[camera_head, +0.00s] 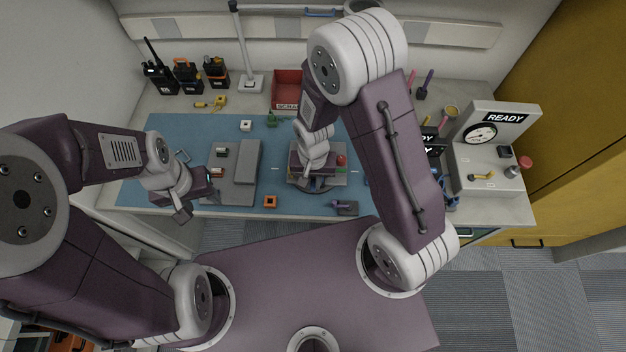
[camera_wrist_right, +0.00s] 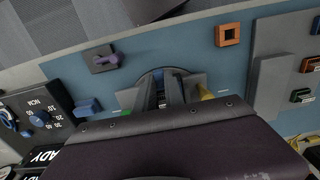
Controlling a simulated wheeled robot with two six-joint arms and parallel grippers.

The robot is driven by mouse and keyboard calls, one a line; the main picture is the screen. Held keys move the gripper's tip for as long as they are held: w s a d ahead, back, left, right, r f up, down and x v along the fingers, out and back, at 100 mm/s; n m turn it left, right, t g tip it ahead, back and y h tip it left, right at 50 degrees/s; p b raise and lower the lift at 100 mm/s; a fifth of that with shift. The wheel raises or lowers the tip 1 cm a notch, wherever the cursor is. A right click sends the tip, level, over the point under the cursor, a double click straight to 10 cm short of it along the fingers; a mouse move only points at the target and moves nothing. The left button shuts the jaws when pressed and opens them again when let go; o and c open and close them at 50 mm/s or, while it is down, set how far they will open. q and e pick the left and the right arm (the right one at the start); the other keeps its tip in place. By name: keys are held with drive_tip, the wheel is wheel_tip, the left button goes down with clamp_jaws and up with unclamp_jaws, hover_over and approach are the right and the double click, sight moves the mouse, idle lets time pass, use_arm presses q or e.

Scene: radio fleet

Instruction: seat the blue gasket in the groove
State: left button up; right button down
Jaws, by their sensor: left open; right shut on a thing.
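My right gripper (camera_head: 314,178) points down over the grey work fixture (camera_head: 335,178) on the blue mat. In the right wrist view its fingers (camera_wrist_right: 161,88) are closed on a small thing. A strip of dark blue (camera_wrist_right: 158,76) shows between them and looks like the blue gasket, but most of it is hidden. The dark round part of the fixture (camera_wrist_right: 144,78) is around the fingertips. The groove is hidden, and I cannot tell whether the gasket touches it. My left gripper (camera_head: 187,206) is open and empty, left of the grey plate.
The grey stepped plate (camera_head: 245,165) lies left of the fixture. An orange square frame (camera_head: 270,201) and a dark block with a purple lever (camera_head: 345,207) lie near the front edge. Radios (camera_head: 187,76) and a red bin (camera_head: 287,88) stand behind. A READY gauge station (camera_head: 497,135) stands right.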

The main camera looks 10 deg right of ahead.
drive_tip(key=shift+f, duration=0.2)
idle(0.4)
drive_tip(key=c, duration=1.3)
unclamp_jaws()
drive_tip(key=shift+c, duration=0.2)
wheel_tip(320, 180, up, 9)
drive_tip(key=s+d+r+n+t, duration=0.1)
drive_tip(key=s+d+r+n, duration=0.2)
drive_tip(key=d, duration=0.5)
drive_tip(key=shift+s+d, duration=0.15)
drive_tip(key=shift+s, duration=0.4)
